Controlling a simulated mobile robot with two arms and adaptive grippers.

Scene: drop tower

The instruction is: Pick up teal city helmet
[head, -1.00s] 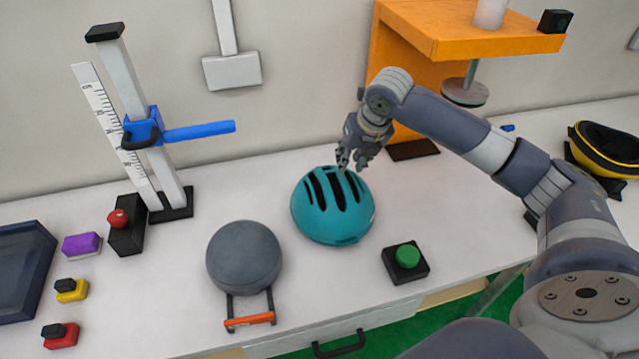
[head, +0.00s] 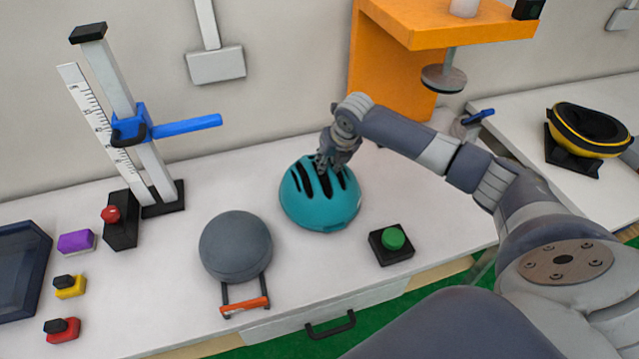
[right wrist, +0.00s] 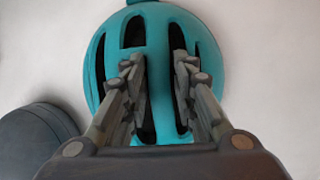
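The teal city helmet (head: 320,205) sits dome up on the white table, with dark vent slots along its top. My right gripper (head: 322,166) is at the top of the helmet, toward its back edge. In the right wrist view, the helmet (right wrist: 158,28) fills the middle. The right gripper's two fingers (right wrist: 157,65) are apart, one on each side of a teal rib between the vents. The fingertips lie over or in the slots; I cannot tell whether they touch the rib. My left gripper is not in view.
A grey round pad (head: 236,245) with an orange handle lies left of the helmet. A green button box (head: 391,244) is at front right. A measuring tower (head: 135,125) with a blue arm stands at left. An orange stand (head: 440,25) rises behind my right arm.

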